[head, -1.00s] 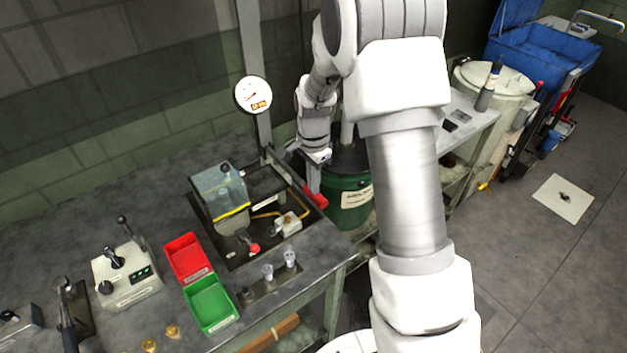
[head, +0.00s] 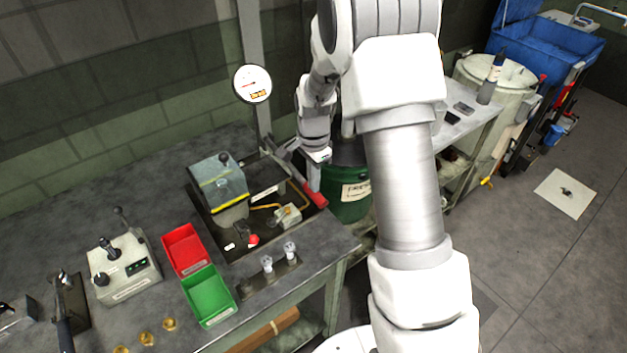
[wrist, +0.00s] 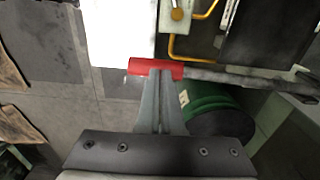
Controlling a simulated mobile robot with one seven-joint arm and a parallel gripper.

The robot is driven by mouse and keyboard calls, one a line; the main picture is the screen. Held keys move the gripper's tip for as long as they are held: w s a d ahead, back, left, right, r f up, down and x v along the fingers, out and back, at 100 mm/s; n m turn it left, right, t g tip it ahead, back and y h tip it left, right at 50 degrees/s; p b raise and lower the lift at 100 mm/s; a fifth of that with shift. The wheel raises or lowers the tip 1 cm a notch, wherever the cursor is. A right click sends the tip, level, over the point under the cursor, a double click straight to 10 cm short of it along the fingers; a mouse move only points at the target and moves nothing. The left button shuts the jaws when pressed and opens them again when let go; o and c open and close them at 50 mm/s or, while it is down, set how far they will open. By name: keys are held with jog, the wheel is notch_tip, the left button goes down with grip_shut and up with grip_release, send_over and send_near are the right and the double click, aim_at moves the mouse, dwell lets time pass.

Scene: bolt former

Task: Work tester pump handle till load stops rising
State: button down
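The tester pump handle is a dark bar with a red grip (head: 317,199), at the right side of the tester on the bench. The red grip also shows in the wrist view (wrist: 140,66), lying across the picture. My gripper (head: 314,183) is at the grip; in the wrist view my fingers (wrist: 158,72) are close together and closed over it. The round white gauge (head: 253,83) stands on the grey post behind the tester. It has a red needle and a small orange readout, too small to read. The tester (head: 219,187) has a clear guard with a yellow edge.
A green drum (head: 348,197) stands close behind the handle.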

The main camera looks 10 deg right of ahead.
notch_tip(320, 180, up, 10)
jog(key=p, duration=0.6)
jog(key=shift+r, duration=0.15)
dwell(0.8)
notch_tip(320, 180, up, 7)
jog(key=p, duration=0.7)
notch_tip(320, 180, down, 7)
jog(key=b, duration=0.6)
